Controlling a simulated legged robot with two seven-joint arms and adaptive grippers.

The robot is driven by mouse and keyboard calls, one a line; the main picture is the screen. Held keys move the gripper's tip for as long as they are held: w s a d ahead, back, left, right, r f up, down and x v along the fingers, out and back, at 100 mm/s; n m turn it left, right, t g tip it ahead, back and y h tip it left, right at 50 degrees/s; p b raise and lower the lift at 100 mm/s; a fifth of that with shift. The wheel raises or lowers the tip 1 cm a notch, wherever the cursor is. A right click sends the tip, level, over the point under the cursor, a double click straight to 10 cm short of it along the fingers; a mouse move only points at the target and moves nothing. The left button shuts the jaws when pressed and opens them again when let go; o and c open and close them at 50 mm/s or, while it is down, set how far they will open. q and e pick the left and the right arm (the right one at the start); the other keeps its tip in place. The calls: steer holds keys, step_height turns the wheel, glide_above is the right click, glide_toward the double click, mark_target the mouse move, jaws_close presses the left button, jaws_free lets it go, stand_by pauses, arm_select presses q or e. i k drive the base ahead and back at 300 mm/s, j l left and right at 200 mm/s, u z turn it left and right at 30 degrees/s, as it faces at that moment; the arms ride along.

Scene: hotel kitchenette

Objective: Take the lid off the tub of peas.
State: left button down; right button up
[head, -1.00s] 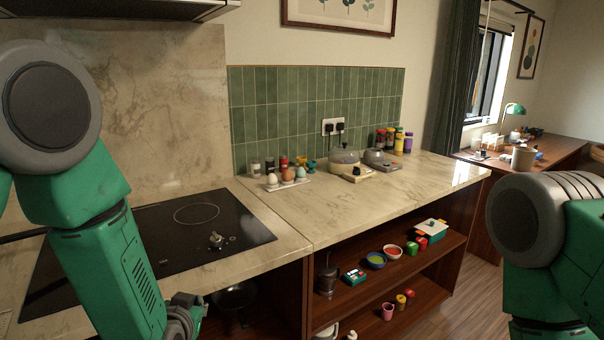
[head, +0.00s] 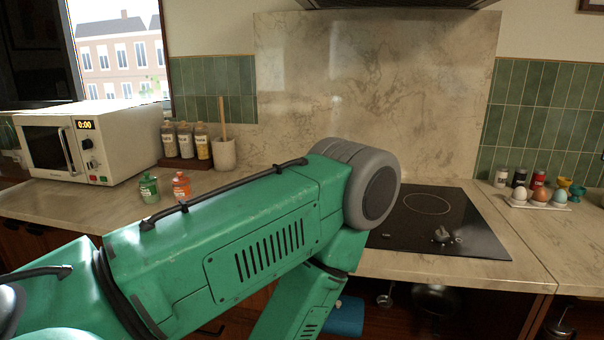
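I cannot make out a tub of peas in the head view. A small green container (head: 149,187) and a small orange one (head: 181,185) stand on the left counter in front of the spice jars; their labels are too small to read. My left arm crosses the picture from the left, bends at the elbow above the counter edge and runs down out of the frame. It hides part of the counter and cabinets. My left gripper is out of view. My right arm and gripper are not in view.
A white microwave (head: 130,140) stands at the left. Spice jars (head: 203,141) and a utensil crock (head: 224,154) are against the wall. An egg tray (head: 535,203) sits farther right.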

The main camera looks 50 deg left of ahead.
mark_target(147, 179)
steer(key=u, duration=2.4)
steer(key=i+j+z, duration=0.1)
steer(key=z, duration=0.35)
steer(key=i+j+z, duration=0.1)
steer(key=z, duration=0.3)
steer(key=j+z, duration=0.3)
steer(key=z, duration=0.15)
